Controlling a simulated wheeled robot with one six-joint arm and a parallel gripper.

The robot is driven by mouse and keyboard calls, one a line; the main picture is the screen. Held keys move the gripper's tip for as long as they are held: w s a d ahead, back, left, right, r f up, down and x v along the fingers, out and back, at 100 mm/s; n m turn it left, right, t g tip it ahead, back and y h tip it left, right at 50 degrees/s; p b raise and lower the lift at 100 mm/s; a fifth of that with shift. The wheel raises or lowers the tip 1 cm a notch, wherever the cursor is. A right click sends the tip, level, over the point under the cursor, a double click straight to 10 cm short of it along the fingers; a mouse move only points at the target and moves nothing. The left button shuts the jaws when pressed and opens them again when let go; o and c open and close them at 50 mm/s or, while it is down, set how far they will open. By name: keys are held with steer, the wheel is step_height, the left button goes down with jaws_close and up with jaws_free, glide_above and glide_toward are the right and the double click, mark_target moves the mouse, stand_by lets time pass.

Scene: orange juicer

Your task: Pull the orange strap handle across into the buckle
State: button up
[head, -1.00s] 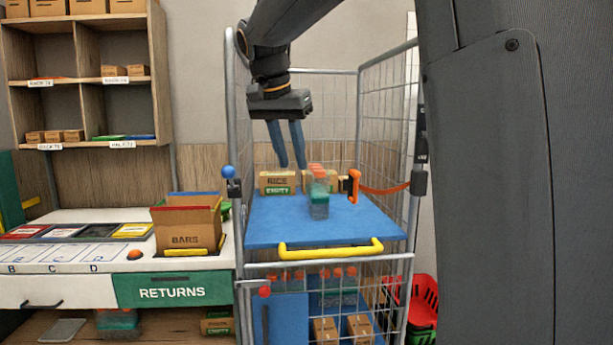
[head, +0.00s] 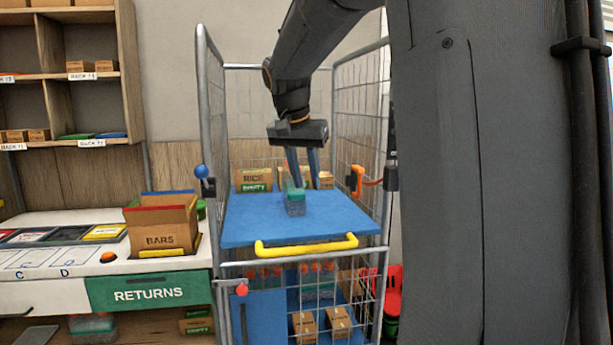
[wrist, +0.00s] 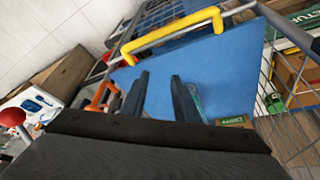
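The orange strap handle (head: 357,181) hangs at the right side of the roll cage, with a short orange strap (head: 373,183) running to a dark fitting on the right post. It also shows in the wrist view (wrist: 102,97), left of my fingers and apart from them. My gripper (head: 307,184) is over the blue shelf, left of the handle, pointing down. In the wrist view its two fingers (wrist: 160,95) stand apart with nothing between them. A dark fitting (head: 208,188) sits on the left post below a blue ball; I cannot tell whether it is the buckle.
A teal-and-clear container (head: 295,204) stands on the blue shelf (head: 250,225), close to my fingers. A RICE box (head: 254,180) stands at the back. A yellow bar (head: 305,246) crosses the shelf front. Mesh walls flank both sides. A BARS box (head: 162,230) is on the left counter.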

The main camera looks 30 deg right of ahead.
steer(key=shift+c, duration=0.4)
jaws_close()
stand_by(1.0)
steer(key=shift+o, duration=0.4)
jaws_free()
steer(key=b+v, duration=0.1)
steer(key=v, duration=0.6)
steer(key=shift+r+b, duration=0.4)
